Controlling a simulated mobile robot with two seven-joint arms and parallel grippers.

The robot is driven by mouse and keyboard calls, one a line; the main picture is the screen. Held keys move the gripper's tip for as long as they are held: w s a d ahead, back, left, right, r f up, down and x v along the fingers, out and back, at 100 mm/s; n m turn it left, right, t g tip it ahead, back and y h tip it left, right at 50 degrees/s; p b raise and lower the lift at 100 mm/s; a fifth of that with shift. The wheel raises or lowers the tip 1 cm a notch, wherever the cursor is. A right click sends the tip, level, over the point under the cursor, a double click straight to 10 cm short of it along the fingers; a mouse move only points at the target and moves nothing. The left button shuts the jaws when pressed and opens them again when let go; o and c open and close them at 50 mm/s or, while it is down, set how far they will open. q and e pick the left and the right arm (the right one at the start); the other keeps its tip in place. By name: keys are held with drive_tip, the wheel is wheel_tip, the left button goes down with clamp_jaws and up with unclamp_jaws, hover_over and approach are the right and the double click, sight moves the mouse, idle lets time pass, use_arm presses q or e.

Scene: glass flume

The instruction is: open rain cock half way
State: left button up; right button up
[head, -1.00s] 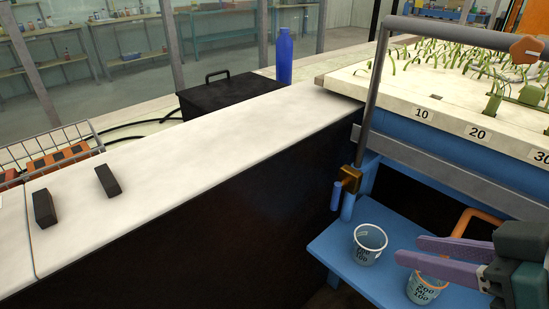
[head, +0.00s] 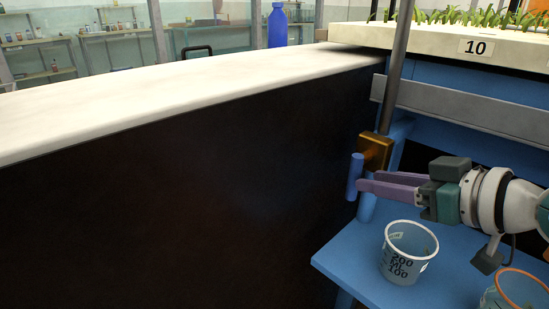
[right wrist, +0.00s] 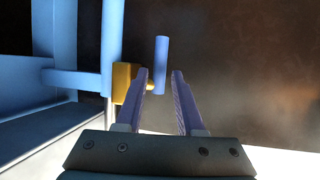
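The rain cock is a brass block (head: 376,152) on a grey pipe (head: 398,70), with a blue lever (head: 354,177) hanging about upright on its left side. The right wrist view also shows the brass block (right wrist: 124,82) and the lever (right wrist: 161,62). My right gripper (head: 365,183) comes in from the right with its purple fingers at the lever. In the right wrist view the fingers (right wrist: 160,75) are open, and the lever shows between and beyond their tips. A gap shows on each side of it; I cannot tell its exact depth. My left gripper is not in view.
A blue shelf (head: 345,262) below the cock holds a marked cup (head: 408,255) and an orange-rimmed cup (head: 520,291). A blue post stands behind the lever. A white-topped black bench (head: 180,210) fills the left, with a blue bottle (head: 277,26) behind it.

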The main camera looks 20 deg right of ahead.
sight(350, 197)
drive_tip(key=b+x, duration=0.1)
drive_tip(key=x, duration=0.4)
drive_tip(key=shift+w+f+b, duration=0.1)
drive_tip(key=shift+w+b, duration=0.15)
drive_tip(key=shift+b, duration=0.15)
drive_tip(key=shift+c, duration=0.4)
clamp_jaws()
idle(0.6)
